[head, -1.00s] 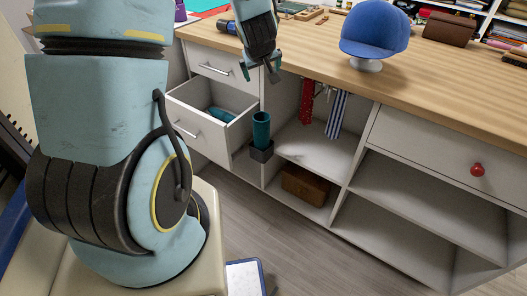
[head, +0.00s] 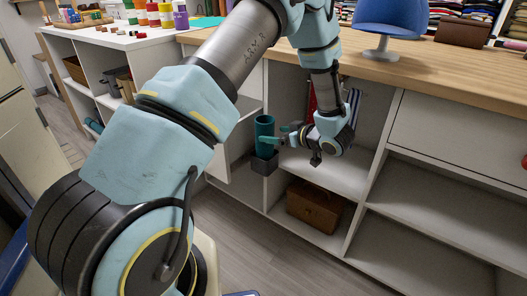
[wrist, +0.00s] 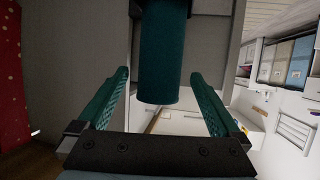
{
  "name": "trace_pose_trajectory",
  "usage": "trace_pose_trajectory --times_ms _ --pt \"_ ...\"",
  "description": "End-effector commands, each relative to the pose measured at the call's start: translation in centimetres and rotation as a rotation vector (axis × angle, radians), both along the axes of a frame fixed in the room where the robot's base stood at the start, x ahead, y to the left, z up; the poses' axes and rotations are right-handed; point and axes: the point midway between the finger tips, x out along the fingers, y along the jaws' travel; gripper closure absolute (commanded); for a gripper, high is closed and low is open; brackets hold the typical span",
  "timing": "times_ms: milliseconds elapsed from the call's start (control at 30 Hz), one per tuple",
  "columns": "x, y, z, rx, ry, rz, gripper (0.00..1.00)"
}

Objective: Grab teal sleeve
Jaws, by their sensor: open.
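The teal sleeve (head: 264,127) stands upright in a small dark holder (head: 264,163) at the front of the cubby shelving. In the wrist view the sleeve (wrist: 163,60) comes in from the top and its free end shows between my two teal fingers. My gripper (head: 276,134) is open, just right of the sleeve in the head view, with its fingertips close to it. In the wrist view my gripper (wrist: 159,76) has a visible gap on both sides of the sleeve.
A red dotted cloth (wrist: 10,65) and a striped cloth (head: 354,105) hang beside my wrist. A brown box (head: 314,206) sits in the lower cubby. The counter (head: 440,75) with a blue cap (head: 391,17) is above. The right cubbies are empty.

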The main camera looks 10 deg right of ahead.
Motion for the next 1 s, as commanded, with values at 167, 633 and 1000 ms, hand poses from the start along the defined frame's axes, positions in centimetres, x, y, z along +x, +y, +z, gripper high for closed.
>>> trace_pose_trajectory --times_ms 167,633,1000 --pt "2.3 1.4 -1.2 -0.001 0.001 0.002 0.0" --pt "6.4 4.0 -2.9 -0.002 0.001 0.002 0.0" --pt "7.2 4.3 -3.2 -0.002 0.001 -0.001 0.07"
